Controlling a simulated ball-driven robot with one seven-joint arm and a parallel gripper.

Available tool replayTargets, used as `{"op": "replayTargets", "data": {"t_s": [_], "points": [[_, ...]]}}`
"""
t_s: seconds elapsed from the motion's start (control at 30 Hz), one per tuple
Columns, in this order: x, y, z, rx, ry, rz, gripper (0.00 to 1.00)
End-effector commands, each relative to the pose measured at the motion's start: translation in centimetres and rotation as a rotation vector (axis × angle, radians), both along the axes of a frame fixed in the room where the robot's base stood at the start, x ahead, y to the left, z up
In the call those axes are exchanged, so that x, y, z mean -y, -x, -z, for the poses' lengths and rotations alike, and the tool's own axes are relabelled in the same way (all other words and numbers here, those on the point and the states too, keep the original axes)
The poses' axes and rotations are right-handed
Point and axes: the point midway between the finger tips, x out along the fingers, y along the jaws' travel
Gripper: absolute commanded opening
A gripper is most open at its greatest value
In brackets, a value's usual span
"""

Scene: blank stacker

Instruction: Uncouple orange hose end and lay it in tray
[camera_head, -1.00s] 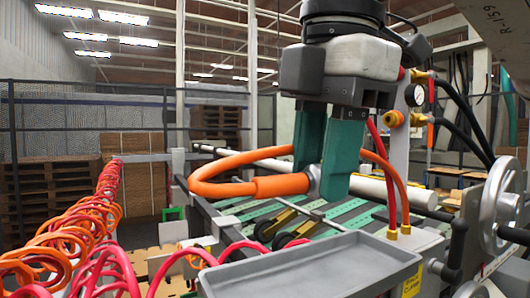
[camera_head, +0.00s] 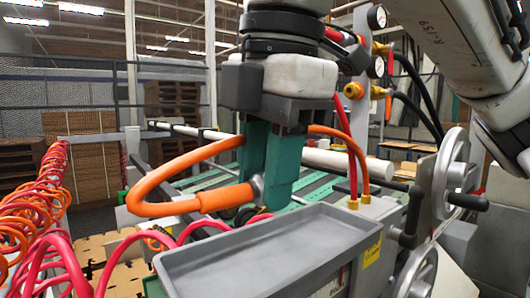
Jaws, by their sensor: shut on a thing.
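My gripper (camera_head: 262,186) hangs down in the middle of the view, its teal fingers shut on the orange hose end (camera_head: 226,197). A grey metal fitting shows at the hose end, against the fingers. The orange hose (camera_head: 150,190) loops out to the left and back behind the gripper. An orange hose also drops to a brass fitting on the right. The grey tray (camera_head: 270,258) is in front and below, empty. The hose end is above and beyond the tray's back rim, apart from it. The inner faces of the fingers are hidden.
Coiled red and orange hoses (camera_head: 40,215) hang at the left. Red hose arcs pass behind the tray's left side. At the right stand a grey handwheel (camera_head: 447,181), gauges (camera_head: 377,66) and brass fittings (camera_head: 354,90). A slatted green bed (camera_head: 210,180) lies behind the gripper.

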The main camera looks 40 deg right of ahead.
Motion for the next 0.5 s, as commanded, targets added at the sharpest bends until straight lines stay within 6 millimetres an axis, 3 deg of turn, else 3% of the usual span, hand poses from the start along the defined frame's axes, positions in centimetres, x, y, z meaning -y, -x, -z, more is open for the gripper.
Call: {"op": "replayTargets", "data": {"t_s": [0.5], "points": [[0.0, 0.0, 3.6, 0.0, 0.001, 0.0, 0.0]]}}
